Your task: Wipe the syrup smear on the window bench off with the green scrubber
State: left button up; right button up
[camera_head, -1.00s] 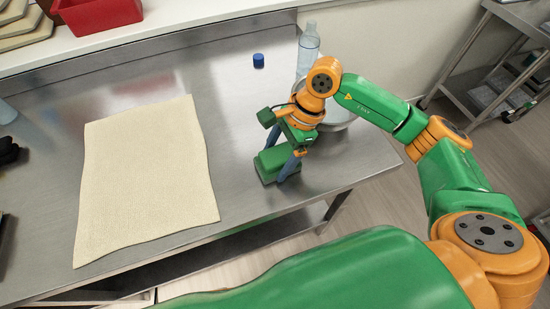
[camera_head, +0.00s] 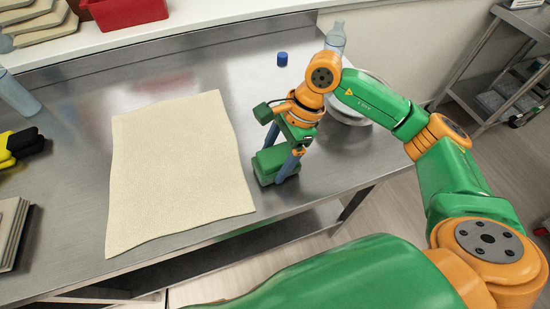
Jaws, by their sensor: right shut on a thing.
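The green scrubber (camera_head: 267,167) is a dark green block low over the right part of the steel window bench (camera_head: 255,95). My right gripper (camera_head: 283,163) is shut on it, fingers pointing down. The scrubber is at or just above the bench top, near the front edge; I cannot tell whether it touches. It is just right of a cream mat (camera_head: 180,170). I can make out no syrup smear; the arm and scrubber hide part of the bench. My left gripper is not in view.
A steel bowl (camera_head: 352,112) and a clear bottle (camera_head: 335,38) stand behind my right arm. A blue cap (camera_head: 282,58) is at the back. Yellow-and-black items (camera_head: 20,145), a bluish bottle (camera_head: 18,95) and stacked plates (camera_head: 10,235) are at left. A red bin (camera_head: 128,12) sits on the sill.

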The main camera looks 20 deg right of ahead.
notch_tip(320, 180, up, 2)
jog(key=shift+d+r, duration=0.1)
jog(key=shift+p+v, duration=0.75)
jog(key=shift+v, duration=0.05)
jog(key=shift+d+r, duration=0.1)
jog(key=shift+r, duration=0.2)
jog(key=shift+r+p, duration=1.1)
jog(key=shift+r, duration=0.4)
